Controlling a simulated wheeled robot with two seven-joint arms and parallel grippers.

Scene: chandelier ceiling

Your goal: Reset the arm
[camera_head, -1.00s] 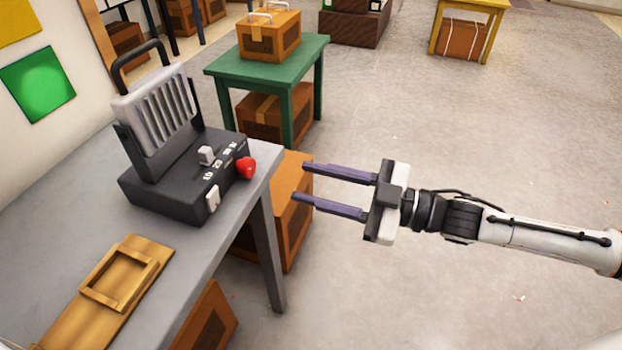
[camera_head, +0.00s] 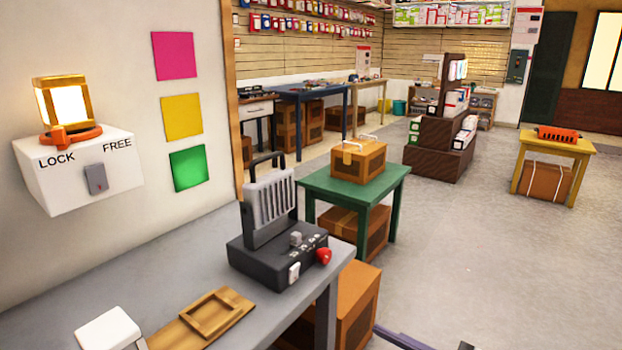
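My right gripper (camera_head: 405,341) is only just in view at the bottom edge, right of the grey workbench (camera_head: 190,250). Part of one purple finger and a small dark piece show; the rest is cut off, so its opening cannot be told. Nothing is seen held in it.
The bench holds a black device (camera_head: 275,255) with a red knob (camera_head: 323,256) and a wooden frame board (camera_head: 205,318). A white LOCK/FREE box (camera_head: 80,175) with a lamp (camera_head: 65,103) hangs on the wall. A green table (camera_head: 358,190) stands behind.

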